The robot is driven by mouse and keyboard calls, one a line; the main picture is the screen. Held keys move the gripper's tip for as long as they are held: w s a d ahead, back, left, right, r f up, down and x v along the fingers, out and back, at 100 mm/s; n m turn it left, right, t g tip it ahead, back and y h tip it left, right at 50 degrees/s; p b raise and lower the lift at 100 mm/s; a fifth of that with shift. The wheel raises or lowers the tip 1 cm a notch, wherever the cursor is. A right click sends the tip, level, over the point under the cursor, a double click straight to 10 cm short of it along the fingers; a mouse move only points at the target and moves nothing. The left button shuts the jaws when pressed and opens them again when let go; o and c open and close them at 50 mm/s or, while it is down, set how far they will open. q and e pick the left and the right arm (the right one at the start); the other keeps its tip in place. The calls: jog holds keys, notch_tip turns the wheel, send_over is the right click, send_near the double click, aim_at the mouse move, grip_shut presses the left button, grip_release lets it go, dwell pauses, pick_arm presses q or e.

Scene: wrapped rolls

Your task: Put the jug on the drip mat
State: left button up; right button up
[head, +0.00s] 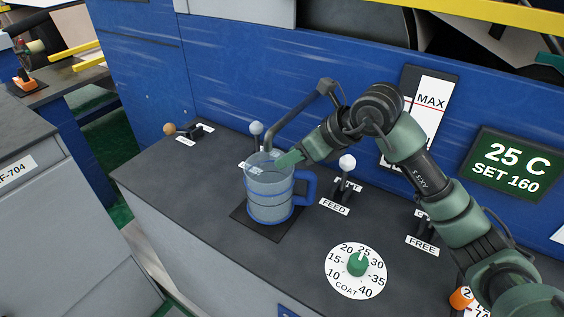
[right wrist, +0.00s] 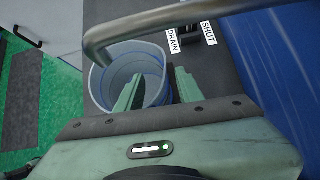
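The clear, blue-banded jug (head: 268,200) with a blue handle stands upright on the black drip mat (head: 255,226), under a curved grey pipe. My right gripper (head: 288,160) is at the jug's rim, on the side toward the wall and near the handle. In the right wrist view its two green fingers (right wrist: 158,92) are apart: one overlaps the mouth of the jug (right wrist: 118,62), the other is just beyond the rim. I see no grip on the wall of the jug. The handle is hidden in that view. My left gripper is not in view.
The curved pipe (head: 292,118) passes close to the gripper and over the jug. A green COAT dial (head: 358,264) is at the front. The counter left of the mat (head: 190,190) is clear.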

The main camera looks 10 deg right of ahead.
jog(key=v, duration=0.7)
jog(key=shift+s+b, duration=0.1)
jog(key=shift+b, duration=0.25)
dwell(0.7)
